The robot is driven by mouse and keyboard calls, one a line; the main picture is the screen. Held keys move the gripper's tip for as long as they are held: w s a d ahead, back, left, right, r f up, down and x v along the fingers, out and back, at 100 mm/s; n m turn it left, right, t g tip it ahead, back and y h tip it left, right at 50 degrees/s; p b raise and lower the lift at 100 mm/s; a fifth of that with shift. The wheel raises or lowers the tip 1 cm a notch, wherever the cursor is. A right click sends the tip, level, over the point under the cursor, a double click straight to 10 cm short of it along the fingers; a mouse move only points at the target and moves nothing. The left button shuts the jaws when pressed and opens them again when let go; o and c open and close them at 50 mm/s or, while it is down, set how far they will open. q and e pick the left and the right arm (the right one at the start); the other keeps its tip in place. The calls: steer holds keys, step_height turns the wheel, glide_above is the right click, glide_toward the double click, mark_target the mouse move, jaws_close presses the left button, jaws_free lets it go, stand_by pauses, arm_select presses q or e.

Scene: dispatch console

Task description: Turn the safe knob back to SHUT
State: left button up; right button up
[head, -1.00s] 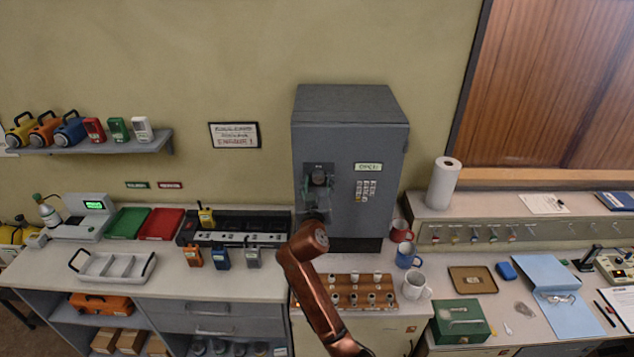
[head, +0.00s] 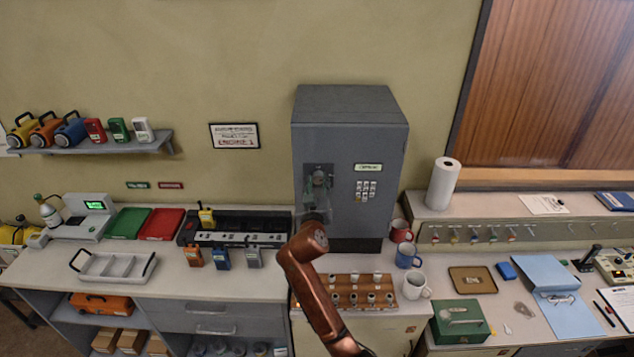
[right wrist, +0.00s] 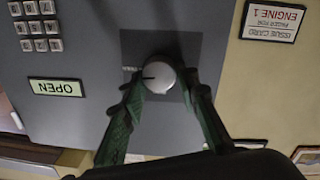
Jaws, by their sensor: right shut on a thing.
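The grey safe (head: 350,105) stands on the counter at the back middle. Its round silver knob (right wrist: 158,74) sits on a dark plate at the left of the door. In the right wrist view, which is upside down, the knob's dark mark points to picture left, toward a small label. The door's green-white sign (right wrist: 57,88) reads OPEN. My right gripper (right wrist: 160,82) is shut on the knob, one green finger on each side. In the head view the right gripper (head: 318,188) covers most of the knob. My left gripper is not in view.
A keypad (head: 366,189) is right of the knob. Below the safe, a wooden rack (head: 345,298) of small cups stands near my right arm. Mugs (head: 407,256) stand close at the right. A radio charger bank (head: 235,240) stands at the left.

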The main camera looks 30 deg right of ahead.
steer(key=n+p, duration=0.1)
steer(key=n, duration=0.3)
steer(key=shift+p, duration=0.4)
steer(key=n+p, duration=0.2)
steer(key=n, duration=0.3)
steer(key=shift+w+t, duration=0.1)
steer(key=shift+t, duration=0.2)
steer(key=n+p, duration=0.3)
steer(key=n, duration=0.2)
steer(key=shift+f+y, duration=0.1)
steer(key=shift+y, duration=0.2)
steer(key=shift+f+n+t+p, duration=0.15)
steer(key=shift+n+t+p, duration=0.15)
steer(key=shift+n+p, duration=1.1)
steer(key=shift+n, duration=0.5)
steer(key=o, duration=1.1)
